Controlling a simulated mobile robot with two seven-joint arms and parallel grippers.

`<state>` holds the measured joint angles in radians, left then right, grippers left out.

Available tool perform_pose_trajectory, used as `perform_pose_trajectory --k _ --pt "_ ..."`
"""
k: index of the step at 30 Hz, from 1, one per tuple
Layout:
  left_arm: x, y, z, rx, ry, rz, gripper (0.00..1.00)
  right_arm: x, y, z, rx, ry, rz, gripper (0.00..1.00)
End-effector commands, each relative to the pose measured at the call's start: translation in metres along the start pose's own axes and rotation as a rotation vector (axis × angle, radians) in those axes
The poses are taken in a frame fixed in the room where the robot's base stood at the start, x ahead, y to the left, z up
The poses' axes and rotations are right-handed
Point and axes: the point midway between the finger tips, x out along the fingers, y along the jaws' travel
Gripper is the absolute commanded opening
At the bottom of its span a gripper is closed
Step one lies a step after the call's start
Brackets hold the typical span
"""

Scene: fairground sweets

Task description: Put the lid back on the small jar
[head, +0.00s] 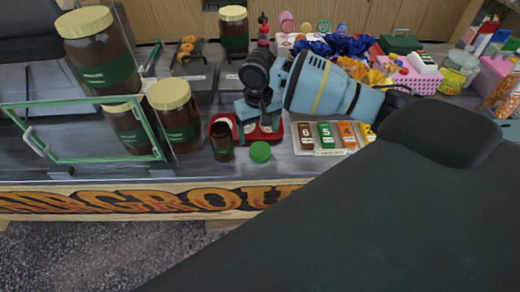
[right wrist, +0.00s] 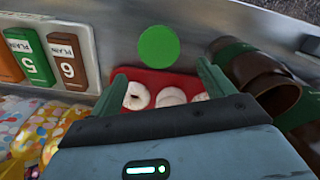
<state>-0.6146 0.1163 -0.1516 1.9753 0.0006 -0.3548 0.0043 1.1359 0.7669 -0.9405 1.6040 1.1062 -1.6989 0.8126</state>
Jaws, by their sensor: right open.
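The small jar (head: 222,140) is brown with a green label and stands upright and uncovered near the counter's front edge. In the right wrist view the small jar (right wrist: 229,48) is right of the lid. The round green lid (head: 260,152) lies flat on the counter a little right of the jar, apart from it; it also shows in the right wrist view (right wrist: 158,47), just beyond my fingertips. My right gripper (right wrist: 160,78) is open and empty above a red tray, its green fingers spread. In the head view it points down behind the lid. My left gripper is not in view.
The red tray (right wrist: 183,78) holds pale ring-shaped sweets. Number cards (head: 325,135) stand right of the lid. A large cream-lidded jar (head: 176,118) stands close left of the small jar. A green-framed panel (head: 30,102) is further left. Sweets and boxes crowd the right.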

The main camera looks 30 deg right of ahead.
Motion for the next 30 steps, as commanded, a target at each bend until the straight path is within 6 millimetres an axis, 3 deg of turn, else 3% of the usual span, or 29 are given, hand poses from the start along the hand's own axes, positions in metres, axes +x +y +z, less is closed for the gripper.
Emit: perform_pose_trajectory --k 5,15,27,30 --pt "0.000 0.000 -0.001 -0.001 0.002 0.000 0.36 0.007 0.000 0.002 0.000 -0.001 0.000 0.81" --pt "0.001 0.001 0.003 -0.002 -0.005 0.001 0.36 0.049 -0.001 0.009 0.000 -0.002 0.000 0.81" --pt "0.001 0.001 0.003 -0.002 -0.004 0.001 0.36 0.051 -0.001 0.009 0.000 0.001 0.000 0.81" --pt "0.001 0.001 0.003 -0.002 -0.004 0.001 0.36 0.051 -0.001 0.009 0.000 0.001 0.000 0.70"
